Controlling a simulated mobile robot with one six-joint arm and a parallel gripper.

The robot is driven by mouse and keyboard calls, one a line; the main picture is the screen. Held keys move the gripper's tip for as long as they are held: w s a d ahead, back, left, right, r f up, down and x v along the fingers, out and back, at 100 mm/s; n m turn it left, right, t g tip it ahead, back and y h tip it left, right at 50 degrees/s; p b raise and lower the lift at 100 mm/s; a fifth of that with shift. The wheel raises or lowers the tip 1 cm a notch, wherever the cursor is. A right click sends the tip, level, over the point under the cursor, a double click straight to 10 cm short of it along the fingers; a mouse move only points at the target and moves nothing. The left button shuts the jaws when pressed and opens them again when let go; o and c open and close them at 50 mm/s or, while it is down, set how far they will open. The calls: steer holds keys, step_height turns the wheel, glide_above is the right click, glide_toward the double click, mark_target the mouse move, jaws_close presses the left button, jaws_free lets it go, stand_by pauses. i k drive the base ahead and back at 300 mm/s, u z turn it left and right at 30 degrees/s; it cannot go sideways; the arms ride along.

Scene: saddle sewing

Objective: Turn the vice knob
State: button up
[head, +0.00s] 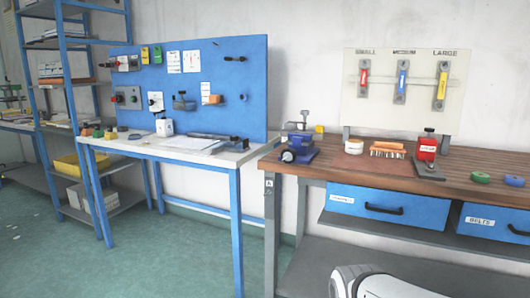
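A small blue vice (303,148) sits at the left end of the brown wooden workbench (345,165). A dark round knob (288,156) with a pale rim shows at its lower left, facing the front left. Grey metal parts show above and behind the vice; how far its jaws are open is too small to tell. My gripper is not in view; only a white part of my arm shows at the bottom right, low in front of the bench and apart from the vice.
A white round tub (354,146), a brush (387,149) and a red device (427,150) stand right of the vice. Green (481,177) and blue (513,181) rings lie farther right. Blue drawers (388,207) hang below. A white table (190,150) with a blue pegboard (225,75) stands left.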

mark_target(289, 156)
steer(key=z, duration=0.15)
steer(key=i, duration=0.8)
steer(key=z, duration=0.55)
